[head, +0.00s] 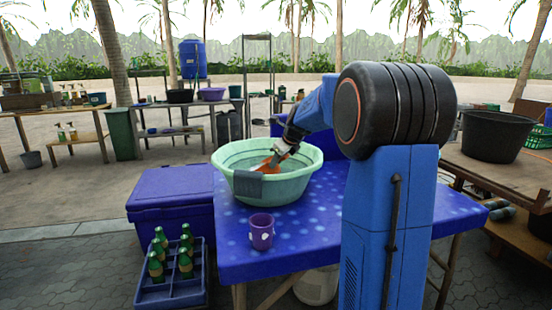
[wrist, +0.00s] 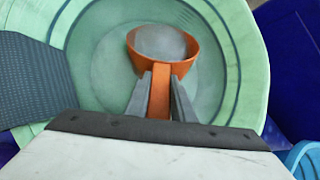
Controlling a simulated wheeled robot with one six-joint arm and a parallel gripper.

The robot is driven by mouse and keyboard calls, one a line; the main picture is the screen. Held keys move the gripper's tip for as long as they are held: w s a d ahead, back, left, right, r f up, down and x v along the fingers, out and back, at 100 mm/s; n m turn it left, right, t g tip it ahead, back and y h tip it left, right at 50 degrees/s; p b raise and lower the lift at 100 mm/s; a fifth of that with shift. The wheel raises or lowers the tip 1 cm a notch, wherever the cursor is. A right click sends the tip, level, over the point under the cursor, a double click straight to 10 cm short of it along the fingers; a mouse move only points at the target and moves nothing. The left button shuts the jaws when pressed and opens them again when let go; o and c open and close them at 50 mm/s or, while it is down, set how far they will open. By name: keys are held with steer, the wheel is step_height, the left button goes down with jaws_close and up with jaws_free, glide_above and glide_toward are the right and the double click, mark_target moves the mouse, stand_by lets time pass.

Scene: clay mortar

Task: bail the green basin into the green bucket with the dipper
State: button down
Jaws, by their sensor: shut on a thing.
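The green basin (head: 232,155) stands on the blue spotted table, and its pale inside fills much of the wrist view (wrist: 85,70). My gripper (head: 281,150) reaches into it from the right. In the wrist view its two grey fingers (wrist: 159,90) are shut on the handle of the orange dipper (wrist: 192,62). The dipper's cup faces up inside the basin and has a greyish, cloudy inside; I cannot tell how full it is. The orange also shows in the head view (head: 264,166). I cannot pick out the green bucket with certainty; my arm hides part of the table.
A grey cloth (head: 249,185) hangs over the basin's front rim. A purple cup (head: 261,231) stands near the front edge of the table (head: 310,225). A crate of green bottles (head: 172,289) and a blue cooler (head: 172,205) stand left. A light-blue rim (wrist: 305,158) shows in the wrist view.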

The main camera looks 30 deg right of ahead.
steer(key=shift+d+f+t+y, duration=0.35)
steer(key=shift+f+t+y, duration=0.05)
steer(key=shift+f+t, duration=0.3)
step_height(320, 180, up, 3)
steer(key=shift+f, duration=0.1)
steer(key=shift+m+t+y, duration=0.5)
steer(key=shift+t+y, duration=0.1)
steer(key=shift+t, duration=0.2)
steer(key=r, duration=0.6)
steer(key=shift+s+d+r, duration=0.25)
steer(key=shift+d+r, duration=0.1)
steer(key=shift+s+d+r+m+t+y, duration=0.1)
steer(key=shift+r+m+t+y, duration=0.1)
steer(key=shift+r+t, duration=0.25)
steer(key=shift+s+d+r+m+t+y, duration=0.1)
steer(key=shift+s+r+t+y, duration=0.1)
steer(key=shift+r+t, duration=0.25)
steer(key=shift+s+d+r+m+t+y, duration=0.1)
steer(key=shift+r+t+y, duration=0.15)
steer(key=shift+r, duration=0.25)
steer(key=shift+a, duration=0.1)
